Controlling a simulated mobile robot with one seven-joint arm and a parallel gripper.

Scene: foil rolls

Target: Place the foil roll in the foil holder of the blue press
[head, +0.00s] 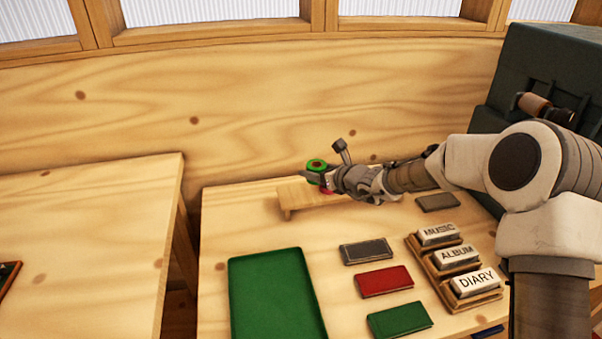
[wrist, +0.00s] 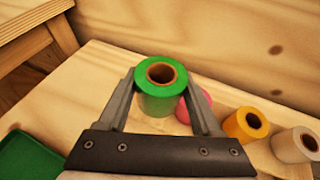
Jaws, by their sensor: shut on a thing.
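A green foil roll (wrist: 159,96) with a brown core is between the two fingers of my gripper (wrist: 160,100) in the wrist view. My gripper is shut on it. In the head view, the green roll (head: 316,166) shows at the tip of my gripper (head: 322,177), by the left end of a small wooden shelf (head: 300,197). The roll is upright; I cannot tell whether it is clear of the shelf. A dark green press (head: 520,65) stands at the right, with a brown roll (head: 535,104) on its side. No blue press shows clearly.
On the table lie a green mat (head: 275,295), several coloured blocks and a rack labelled MUSIC, ALBUM, DIARY (head: 440,268). A gap separates the left table (head: 90,240).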

